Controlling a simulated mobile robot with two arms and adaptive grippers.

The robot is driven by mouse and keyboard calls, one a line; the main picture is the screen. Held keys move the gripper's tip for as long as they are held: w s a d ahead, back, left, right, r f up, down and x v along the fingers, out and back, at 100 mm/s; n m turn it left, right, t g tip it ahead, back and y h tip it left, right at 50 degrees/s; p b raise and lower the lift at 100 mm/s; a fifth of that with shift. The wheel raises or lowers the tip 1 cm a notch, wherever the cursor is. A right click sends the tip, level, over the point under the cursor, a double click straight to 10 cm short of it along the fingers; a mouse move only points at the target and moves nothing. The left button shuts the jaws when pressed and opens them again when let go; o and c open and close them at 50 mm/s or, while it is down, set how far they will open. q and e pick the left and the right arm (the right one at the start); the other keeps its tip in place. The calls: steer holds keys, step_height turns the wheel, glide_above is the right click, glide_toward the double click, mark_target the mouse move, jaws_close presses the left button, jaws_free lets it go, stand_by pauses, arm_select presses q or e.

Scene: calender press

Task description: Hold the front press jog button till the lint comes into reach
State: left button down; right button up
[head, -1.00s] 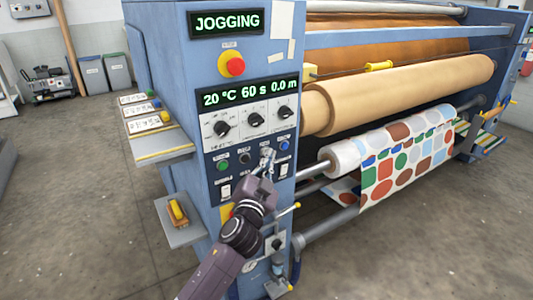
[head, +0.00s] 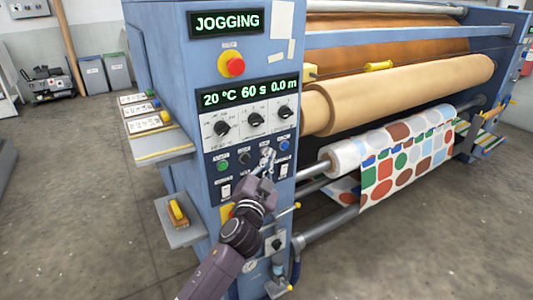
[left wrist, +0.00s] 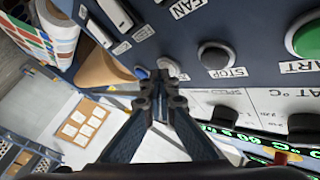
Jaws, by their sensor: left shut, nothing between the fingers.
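My left gripper (head: 266,157) is shut and empty, its fingertips against the button row on the front of the blue press cabinet (head: 160,65). In the left wrist view the closed fingertips (left wrist: 166,76) sit between the black STOP button (left wrist: 215,55) and a blue button (left wrist: 142,72). They cover the button under them, so I cannot read its label. The upper display (head: 226,22) reads JOGGING. The tan roller (head: 410,92) runs to the right of the cabinet. I cannot make out any lint on it. My right gripper is not in view.
A red emergency button (head: 235,66) and a 20 °C, 60 s, 0.0 m display (head: 248,93) are above. A green START button (head: 222,166) is left of my gripper. A patterned fabric roll (head: 405,160) lies right. A side shelf (head: 180,222) juts left; the floor is open there.

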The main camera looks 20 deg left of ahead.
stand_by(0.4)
arm_select(q)
steer(key=shift+s+d, duration=0.5)
steer(key=shift+d, duration=0.1)
steer(key=shift+d, duration=0.1)
steer(key=s+d, duration=0.1)
steer(key=d, duration=0.1)
steer(key=s+d, duration=0.1)
steer(key=s, duration=0.1)
steer(key=shift+d, duration=0.4)
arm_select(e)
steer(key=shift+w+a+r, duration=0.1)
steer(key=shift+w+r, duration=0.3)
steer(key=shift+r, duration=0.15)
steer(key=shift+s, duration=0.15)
